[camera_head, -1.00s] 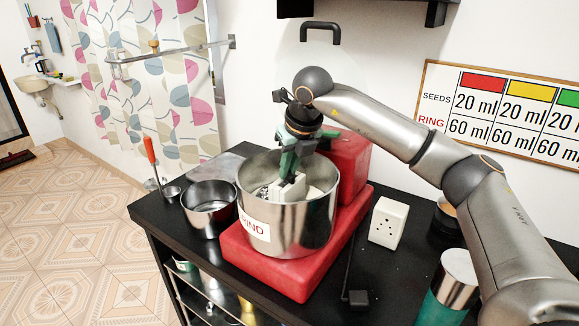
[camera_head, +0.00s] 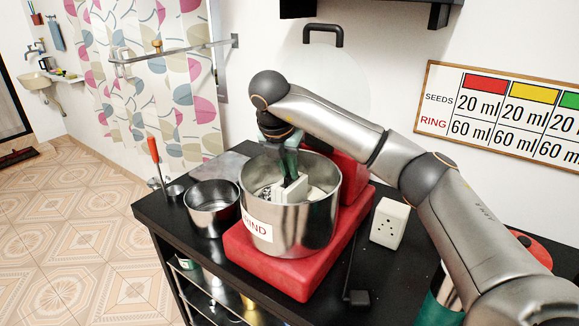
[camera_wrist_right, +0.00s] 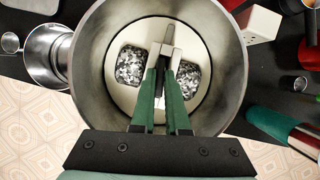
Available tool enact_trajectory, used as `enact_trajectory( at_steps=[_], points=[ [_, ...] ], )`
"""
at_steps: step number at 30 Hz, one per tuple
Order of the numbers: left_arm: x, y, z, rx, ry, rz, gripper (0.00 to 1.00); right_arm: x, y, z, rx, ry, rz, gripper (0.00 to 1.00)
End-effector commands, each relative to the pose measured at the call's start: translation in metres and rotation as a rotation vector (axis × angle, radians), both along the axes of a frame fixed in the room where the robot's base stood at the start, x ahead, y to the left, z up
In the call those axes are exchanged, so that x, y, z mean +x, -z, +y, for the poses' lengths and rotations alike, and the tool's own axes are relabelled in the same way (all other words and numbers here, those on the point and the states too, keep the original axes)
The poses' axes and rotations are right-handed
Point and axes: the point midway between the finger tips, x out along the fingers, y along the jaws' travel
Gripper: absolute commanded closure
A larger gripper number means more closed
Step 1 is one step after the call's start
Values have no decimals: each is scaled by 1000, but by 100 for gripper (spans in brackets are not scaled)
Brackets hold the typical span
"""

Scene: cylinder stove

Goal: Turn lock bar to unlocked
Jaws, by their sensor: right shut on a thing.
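The pale lock bar (camera_head: 294,189) stands up inside the steel drum (camera_head: 300,226) of the red grinder (camera_head: 272,268). In the right wrist view the bar (camera_wrist_right: 167,47) lies lengthwise up the picture, across a pale disc with two openings showing grey speckled material. My right gripper (camera_head: 287,172) reaches down into the drum from above, its green fingers closed on the bar. In the wrist view the fingers (camera_wrist_right: 165,72) lie along both sides of the bar and hide part of it. My left gripper is in no view.
A steel pot (camera_head: 212,212) stands close left of the drum. A white socket box (camera_head: 389,223) and a black lever (camera_head: 355,297) are to the right. The drum's rim surrounds my gripper. A towel rail and curtain are behind left.

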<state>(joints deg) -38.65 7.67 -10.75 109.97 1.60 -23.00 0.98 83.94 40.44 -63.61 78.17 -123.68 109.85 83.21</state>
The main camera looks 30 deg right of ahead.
Motion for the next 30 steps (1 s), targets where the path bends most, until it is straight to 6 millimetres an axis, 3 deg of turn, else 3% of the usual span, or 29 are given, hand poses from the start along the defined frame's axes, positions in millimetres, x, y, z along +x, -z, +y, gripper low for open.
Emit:
enact_trajectory(
  at_steps=[12,28,29,30],
  points=[
    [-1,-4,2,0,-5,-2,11,1,-1,0,0,182,0,100],
    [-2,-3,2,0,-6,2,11,1,0,0,0,205,-1,100],
    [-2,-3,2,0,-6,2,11,1,0,0,0,205,-1,86],
    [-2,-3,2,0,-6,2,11,1,0,0,0,205,-1,82]
  ],
)
